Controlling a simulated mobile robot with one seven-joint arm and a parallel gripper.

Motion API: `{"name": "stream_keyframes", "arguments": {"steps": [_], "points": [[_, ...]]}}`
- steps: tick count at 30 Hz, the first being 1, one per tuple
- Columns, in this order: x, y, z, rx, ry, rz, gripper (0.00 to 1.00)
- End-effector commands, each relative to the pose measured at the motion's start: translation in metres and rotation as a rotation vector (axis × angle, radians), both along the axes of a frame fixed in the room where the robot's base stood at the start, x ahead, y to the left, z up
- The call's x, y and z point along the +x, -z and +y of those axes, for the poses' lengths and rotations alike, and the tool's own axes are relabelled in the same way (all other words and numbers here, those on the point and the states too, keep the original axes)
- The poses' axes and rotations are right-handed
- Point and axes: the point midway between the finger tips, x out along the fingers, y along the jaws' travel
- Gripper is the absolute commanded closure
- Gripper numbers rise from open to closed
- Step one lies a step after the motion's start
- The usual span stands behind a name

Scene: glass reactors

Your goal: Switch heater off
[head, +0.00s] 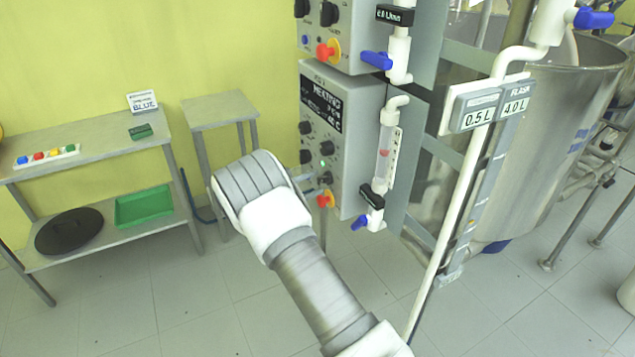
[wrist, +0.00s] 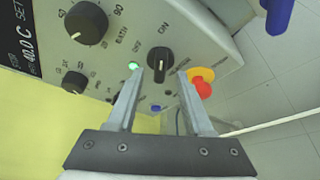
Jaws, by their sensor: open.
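The heater control box (head: 350,150) is grey, with a black display that reads "HEATING" and 40 C. In the head view my wrist mostly hides the fingers.
A red button on a yellow base (wrist: 202,82) sits close to my right finger. Other black knobs (wrist: 86,24) are on the panel. A flow tube (head: 384,155) with valves runs beside the box. A table (head: 90,150) and a small stool (head: 220,108) stand left.

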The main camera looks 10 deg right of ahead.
Motion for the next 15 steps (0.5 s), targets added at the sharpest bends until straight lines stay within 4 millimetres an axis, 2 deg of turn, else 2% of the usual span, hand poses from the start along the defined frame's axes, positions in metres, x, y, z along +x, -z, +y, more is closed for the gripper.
{"name": "stream_keyframes", "arguments": {"steps": [6,15], "points": [[0.012,0.004,-0.015,0.000,0.000,0.000,0.49],[0.013,0.004,-0.017,0.000,0.000,0.000,0.49]]}}
